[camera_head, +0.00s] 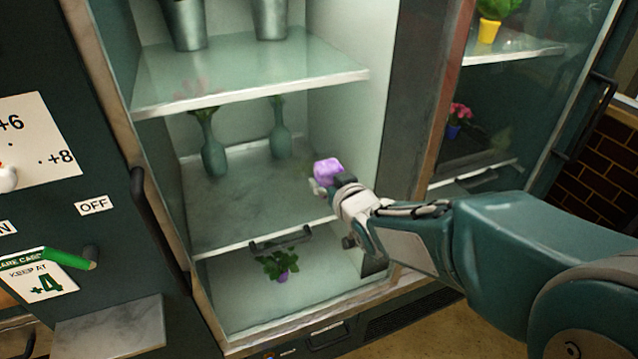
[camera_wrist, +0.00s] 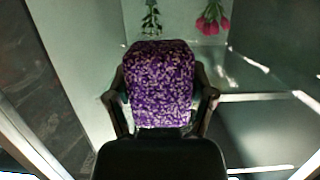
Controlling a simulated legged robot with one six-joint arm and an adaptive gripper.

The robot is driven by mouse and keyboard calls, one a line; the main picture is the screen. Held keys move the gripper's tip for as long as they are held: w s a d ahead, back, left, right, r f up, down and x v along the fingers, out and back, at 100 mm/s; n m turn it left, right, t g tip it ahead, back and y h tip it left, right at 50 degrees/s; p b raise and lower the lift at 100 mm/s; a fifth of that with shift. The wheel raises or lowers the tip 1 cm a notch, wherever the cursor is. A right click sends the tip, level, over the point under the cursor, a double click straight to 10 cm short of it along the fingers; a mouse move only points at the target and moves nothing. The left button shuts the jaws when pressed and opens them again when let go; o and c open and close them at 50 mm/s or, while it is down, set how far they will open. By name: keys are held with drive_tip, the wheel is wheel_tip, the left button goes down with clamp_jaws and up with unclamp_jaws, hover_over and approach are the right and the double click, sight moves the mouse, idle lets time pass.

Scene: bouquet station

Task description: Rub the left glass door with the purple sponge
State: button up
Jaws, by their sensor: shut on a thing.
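The purple sponge (camera_head: 328,170) is held at the tip of my gripper (camera_head: 327,186), in front of the left display case. In the wrist view the speckled purple sponge (camera_wrist: 160,85) sits between the two dark fingers of my gripper (camera_wrist: 160,98), which are shut on its sides. The left glass door (camera_head: 240,210) appears as a clear pane over the left case, with the shelves showing through. The sponge is over the pane's right half, near the middle shelf's height. I cannot tell whether it touches the glass.
Behind the glass are metal buckets (camera_head: 270,18), teal vases (camera_head: 213,150) and a low purple-flowered plant (camera_head: 281,270). A dark handle (camera_head: 158,222) stands at the case's left edge. The right case (camera_head: 480,150) holds potted flowers. A green marker-like object (camera_head: 70,258) is at left.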

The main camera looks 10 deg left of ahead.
sight(291, 182)
drive_tip(key=shift+w+d, duration=1.15)
drive_tip(key=shift+d, duration=0.8)
drive_tip(key=shift+s+a, duration=0.95)
drive_tip(key=shift+a, duration=0.65)
drive_tip(key=shift+s+a, duration=1)
drive_tip(key=shift+a, duration=0.65)
drive_tip(key=shift+s+a, duration=0.95)
drive_tip(key=shift+a, duration=0.65)
drive_tip(key=shift+s+a+r, duration=0.1)
drive_tip(key=shift+r, duration=0.35)
drive_tip(key=shift+w+d+f, duration=0.1)
drive_tip(key=shift+w+d, duration=0.4)
drive_tip(key=shift+d, duration=0.4)
drive_tip(key=shift+w+d, duration=0.45)
drive_tip(key=shift+d, duration=0.4)
drive_tip(key=w+d, duration=0.4)
drive_tip(key=d, duration=0.2)
drive_tip(key=shift+w+d, duration=0.15)
drive_tip(key=shift+s+a, duration=1.05)
drive_tip(key=shift+a, duration=0.6)
drive_tip(key=shift+s+a, duration=1)
drive_tip(key=shift+a, duration=0.6)
drive_tip(key=shift+s+a, duration=1.05)
drive_tip(key=shift+a, duration=0.6)
